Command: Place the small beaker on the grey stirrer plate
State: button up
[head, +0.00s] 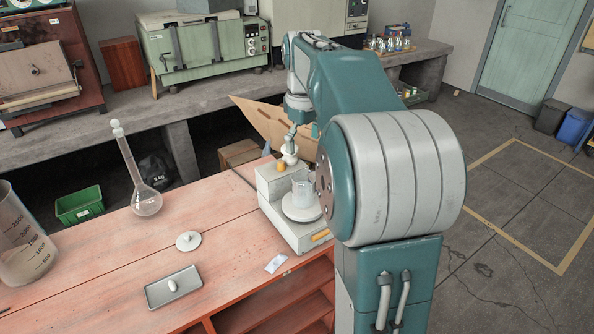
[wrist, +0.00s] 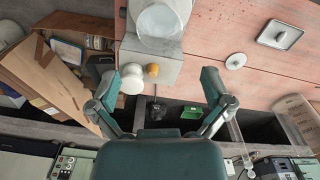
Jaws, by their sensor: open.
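The small clear beaker (head: 303,188) stands upright on the pale round plate (head: 301,212) of a light grey bench device, which appears to be the stirrer. In the wrist view the beaker (wrist: 158,20) shows from above at the top edge, cut off by the frame. My gripper (wrist: 160,86) is open and empty, with its two fingers spread wide. It is at the back end of the device, apart from the beaker. In the head view my arm hides part of the device's right side and most of the gripper.
A white stacked knob (head: 289,155) and orange knob (head: 281,167) stand up on the device's back. A round-bottom flask (head: 147,202), white disc (head: 188,241), grey tray (head: 173,287) and large beaker (head: 22,245) are left. Bare bench lies between them.

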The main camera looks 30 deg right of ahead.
jog(key=s+a+m+t, duration=0.1)
jog(key=s+a+t, duration=0.2)
jog(key=s+a, duration=0.85)
jog(key=s+a+f+m+t, duration=0.2)
jog(key=s+a+f, duration=0.3)
jog(key=s+a, duration=0.3)
jog(key=shift+s+a+f+t, duration=0.15)
jog(key=shift+s+f+t, duration=0.15)
jog(key=shift+s+f, duration=0.1)
